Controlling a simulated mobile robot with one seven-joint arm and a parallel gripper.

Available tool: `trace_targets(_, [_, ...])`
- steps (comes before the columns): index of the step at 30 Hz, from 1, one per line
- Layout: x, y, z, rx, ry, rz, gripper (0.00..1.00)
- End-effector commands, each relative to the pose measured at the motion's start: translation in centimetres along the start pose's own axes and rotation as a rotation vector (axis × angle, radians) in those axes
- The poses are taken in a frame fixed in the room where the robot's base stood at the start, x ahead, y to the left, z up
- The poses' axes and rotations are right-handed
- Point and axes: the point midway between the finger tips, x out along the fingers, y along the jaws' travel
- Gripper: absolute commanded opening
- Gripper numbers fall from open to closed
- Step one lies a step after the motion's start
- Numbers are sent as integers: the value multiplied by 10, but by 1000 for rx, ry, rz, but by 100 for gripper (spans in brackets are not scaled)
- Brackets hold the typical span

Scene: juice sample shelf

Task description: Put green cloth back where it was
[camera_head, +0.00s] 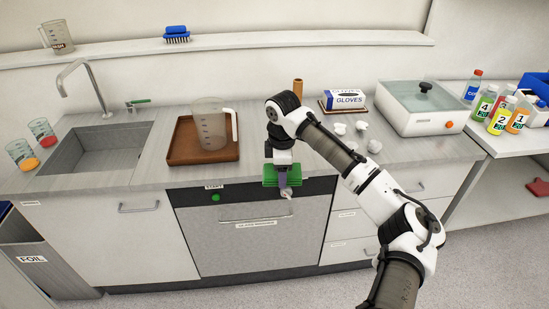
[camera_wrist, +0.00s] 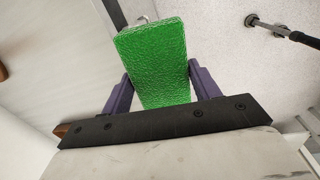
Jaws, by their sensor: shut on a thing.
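The green cloth (camera_head: 269,180) hangs folded at the front edge of the counter, before the top right of the dishwasher front. My gripper (camera_head: 282,179) points down and is shut on it. In the wrist view the green cloth (camera_wrist: 153,55) fills the space between the two purple fingers of my gripper (camera_wrist: 160,90). A small pale hook or knob (camera_head: 287,192) shows beside the cloth's lower right; I cannot tell whether they touch.
A brown tray (camera_head: 175,157) with a clear jug (camera_head: 211,128) stands left of my arm. Several crumpled white pieces (camera_head: 374,146) and a glove box (camera_head: 344,99) lie to the right. The dishwasher (camera_head: 250,240) has a bar handle. Open floor lies in front.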

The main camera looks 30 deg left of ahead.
Motion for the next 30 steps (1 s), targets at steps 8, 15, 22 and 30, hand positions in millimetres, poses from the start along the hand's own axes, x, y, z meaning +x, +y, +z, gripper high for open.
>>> trace_targets(8, [90,-60,58,508,-44,-14,43])
trace_targets(15, [169,-118,109,1033,-86,-10,43])
trace_targets(22, [239,-167,153,1507,-122,-6,43])
trace_targets(30, [290,-204,184,1862,-157,2,43])
